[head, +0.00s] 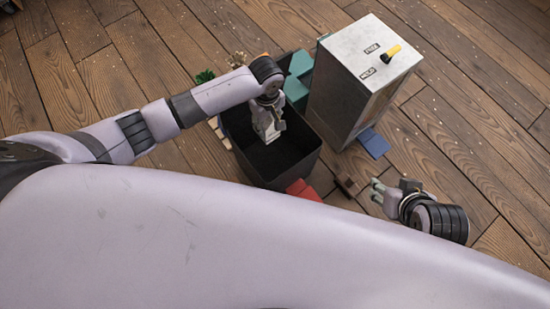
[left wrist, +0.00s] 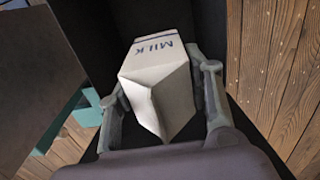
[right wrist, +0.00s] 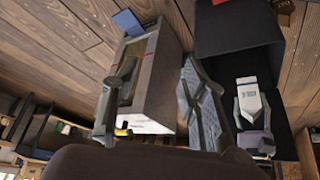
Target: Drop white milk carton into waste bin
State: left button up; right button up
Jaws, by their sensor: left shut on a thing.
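The white milk carton (head: 267,131) is between the fingers of my left gripper (head: 268,112), which is shut on it. The left wrist view shows the carton (left wrist: 160,78) close up, with "MILK" printed on it and a finger on each side. The black waste bin (head: 262,172) stands open-topped on the floor under my left gripper. The carton is over or within the bin's opening; its exact height is hard to tell. The right wrist view also shows the carton (right wrist: 254,98) against the bin's dark inside (right wrist: 235,55). My right gripper (head: 378,190) is open and empty, right of the bin.
A tall grey metal box (head: 350,75) with a yellow-and-black knob stands just behind and right of the bin. Teal (head: 298,78), red (head: 302,189) and blue (head: 373,143) items lie around the bin. A small brown block (head: 347,185) is near my right gripper. Wooden floor is clear at far right.

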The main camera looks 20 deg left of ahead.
pick_arm(q)
jog(key=shift+f+b, duration=0.9)
jog(key=shift+f, duration=0.1)
pick_arm(e)
jog(key=w+a+r+t+y, duration=0.1)
jog(key=w+a+r+t, duration=0.1)
jog(key=w, duration=0.4)
jog(key=shift+w+a+r+t, duration=0.15)
jog(key=shift+w+t, duration=0.15)
jog(key=shift+t, duration=0.6)
pick_arm(q)
jog(key=o, duration=1.1)
jog(key=shift+c, duration=0.2)
notch_tip(320, 180, up, 12)
jog(key=shift+r, duration=0.1)
